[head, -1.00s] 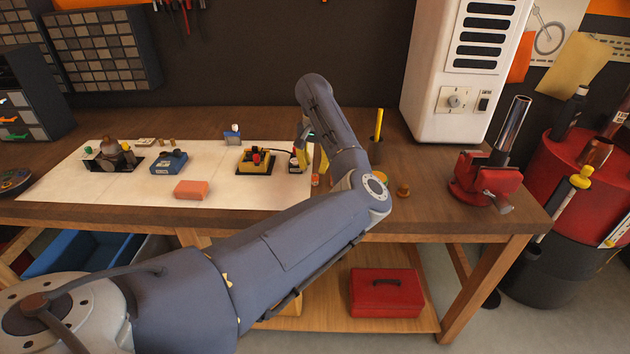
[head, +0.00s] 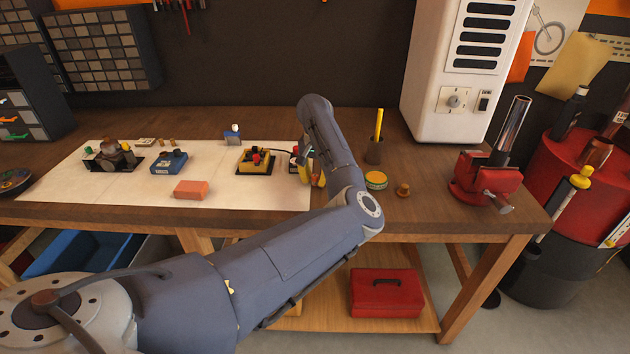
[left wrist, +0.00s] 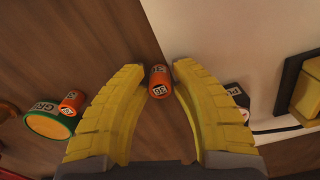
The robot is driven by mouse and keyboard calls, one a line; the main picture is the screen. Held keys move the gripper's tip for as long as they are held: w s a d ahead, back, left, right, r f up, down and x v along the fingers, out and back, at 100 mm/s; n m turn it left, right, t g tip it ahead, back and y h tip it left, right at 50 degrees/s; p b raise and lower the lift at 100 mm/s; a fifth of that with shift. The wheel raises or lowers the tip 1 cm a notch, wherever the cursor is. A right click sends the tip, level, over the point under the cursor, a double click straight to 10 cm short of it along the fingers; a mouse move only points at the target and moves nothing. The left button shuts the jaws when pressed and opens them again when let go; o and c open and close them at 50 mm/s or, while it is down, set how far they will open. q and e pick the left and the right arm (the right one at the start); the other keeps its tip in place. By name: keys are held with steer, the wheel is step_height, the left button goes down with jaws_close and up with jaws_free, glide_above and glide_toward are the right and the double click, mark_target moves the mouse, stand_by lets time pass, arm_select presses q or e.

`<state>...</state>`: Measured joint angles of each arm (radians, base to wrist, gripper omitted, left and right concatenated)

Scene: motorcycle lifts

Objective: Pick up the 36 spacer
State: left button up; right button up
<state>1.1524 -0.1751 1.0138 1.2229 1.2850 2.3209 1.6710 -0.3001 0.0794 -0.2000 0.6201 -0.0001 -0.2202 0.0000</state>
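An orange-red cylinder, the 36 spacer (left wrist: 160,82), shows in the left wrist view between the yellow fingers of my left gripper (left wrist: 158,72). Its white label seems to read 36, turned in the picture. The fingers stand on either side of it with small gaps visible, so the gripper is open. In the head view my left gripper (head: 314,178) is low over the bench at the right edge of the white mat, partly hidden by my own arm, and the spacer cannot be made out clearly there. My right gripper is not in view.
A second orange cylinder (left wrist: 72,102) lies near the green-and-yellow tin (head: 376,180). A black-capped labelled container (left wrist: 236,96) is right of the fingers. A yellow block on a black base (head: 256,161) is on the mat. A pencil cup (head: 375,152) and red vise (head: 485,180) stand farther right.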

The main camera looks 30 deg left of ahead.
arm_select(q)
jaws_close()
steer(key=shift+r, duration=0.15)
